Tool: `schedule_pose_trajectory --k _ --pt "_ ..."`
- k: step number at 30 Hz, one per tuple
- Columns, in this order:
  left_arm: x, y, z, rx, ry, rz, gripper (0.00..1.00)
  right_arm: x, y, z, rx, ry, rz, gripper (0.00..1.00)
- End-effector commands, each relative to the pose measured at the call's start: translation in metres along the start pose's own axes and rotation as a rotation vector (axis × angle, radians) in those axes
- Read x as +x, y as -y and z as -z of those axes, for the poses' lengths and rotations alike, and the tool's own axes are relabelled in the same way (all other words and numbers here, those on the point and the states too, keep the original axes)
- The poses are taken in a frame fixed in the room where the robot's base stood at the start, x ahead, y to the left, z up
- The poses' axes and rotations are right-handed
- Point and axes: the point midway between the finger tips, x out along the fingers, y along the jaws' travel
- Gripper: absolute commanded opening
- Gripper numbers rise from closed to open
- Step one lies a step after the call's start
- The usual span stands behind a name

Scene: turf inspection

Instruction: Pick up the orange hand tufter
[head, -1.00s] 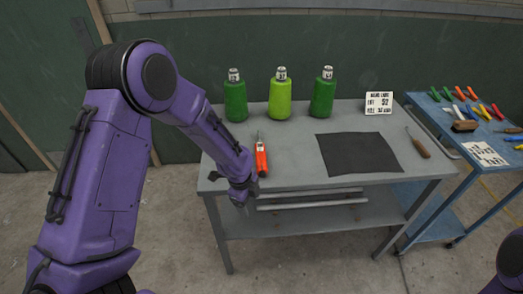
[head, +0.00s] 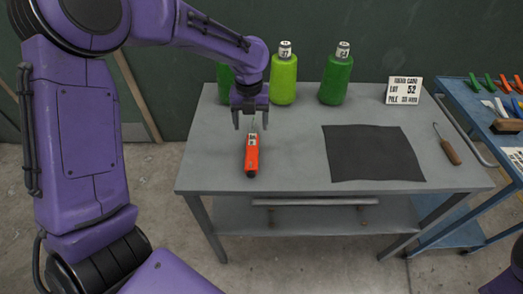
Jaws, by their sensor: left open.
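The orange hand tufter (head: 252,158) lies on the left part of the grey table (head: 290,170). It has an orange body with a white label, a dark butt end toward the front edge and a thin needle end toward the back. My left gripper (head: 251,126) is open and points down just over the needle end. Its fingers appear on either side of the needle, with nothing between them but the needle end in line of sight. I cannot tell its exact height above the table. My right gripper is not in view; only a bit of that arm shows at the lower right.
Green bottles or cones (head: 336,80) stand along the back, one partly hidden behind my left arm, with a light green one (head: 284,80) between. A dark mat (head: 372,155), a wooden-handled hook tool (head: 450,151) and a lot card (head: 404,90) are to the right. A blue cart (head: 455,97) holds more tools.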

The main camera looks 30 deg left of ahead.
Motion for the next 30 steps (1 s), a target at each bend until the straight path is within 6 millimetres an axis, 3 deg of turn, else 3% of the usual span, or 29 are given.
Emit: schedule_pose_trajectory --k 3,21,30 --pt "0.013 -0.001 0.0 -0.003 0.0 0.001 0.72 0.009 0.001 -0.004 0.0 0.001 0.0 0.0" --pt "0.11 0.008 -0.006 -0.001 -0.01 -0.007 0.72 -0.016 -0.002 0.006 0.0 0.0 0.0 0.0" --pt "0.119 0.008 -0.006 -0.001 -0.007 -0.004 0.69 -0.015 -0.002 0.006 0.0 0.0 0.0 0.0"
